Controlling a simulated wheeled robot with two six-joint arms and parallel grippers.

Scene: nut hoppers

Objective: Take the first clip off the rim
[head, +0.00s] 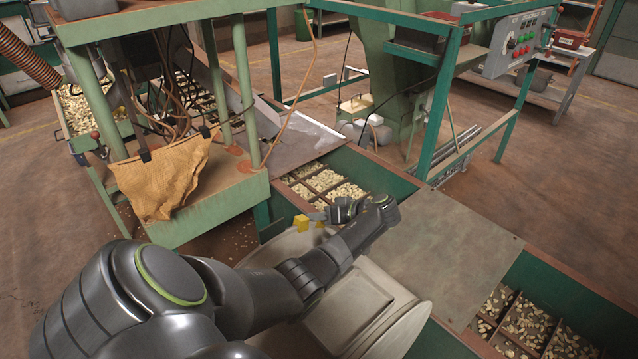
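A small yellow clip (301,222) shows at the far edge of a pale round drum (285,246), close to the hopper wall. A smaller yellow bit shows just right of it. My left gripper (322,214) is beside the yellow pieces, its fingers pointing left. The fingers are small and partly hidden by my wrist, so I cannot tell whether they are open or touch the clip. My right gripper is out of view.
Divided hoppers of pale nuts (326,183) lie beyond the drum and at the lower right. A flat metal cover (440,240) lies between them. A green stand (215,205) with a clipped brown cloth (165,180) stands at left.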

